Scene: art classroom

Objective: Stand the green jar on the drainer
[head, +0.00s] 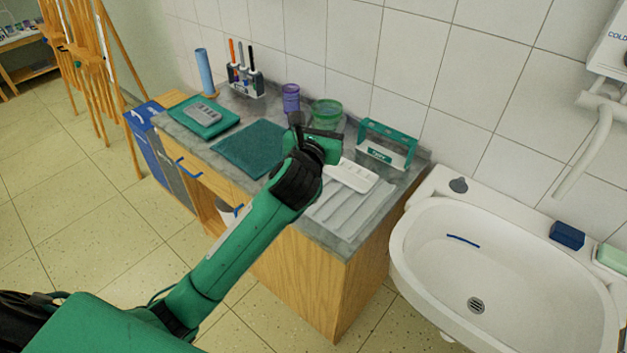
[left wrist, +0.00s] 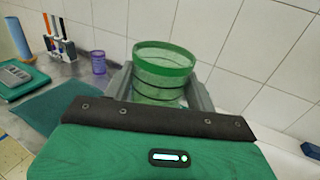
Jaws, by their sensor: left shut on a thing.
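The green jar (head: 327,112) is see-through with a darker green rim; it is upright near the wall at the back of the counter. In the left wrist view the jar (left wrist: 163,65) stands between the two grey fingers. My left gripper (head: 318,137) is shut on it. The jar's base is hidden behind the gripper, so I cannot tell whether it touches the counter. The drainer (head: 345,212) is a pale ridged board at the counter's right end, in front of and right of the jar. My right gripper is not in view.
A white slotted piece (head: 352,175) lies at the drainer's back edge. A green holder (head: 386,145) stands behind it by the wall. A purple cup (head: 291,98) is left of the jar. A dark green mat (head: 250,148) lies left. A sink (head: 500,265) is right.

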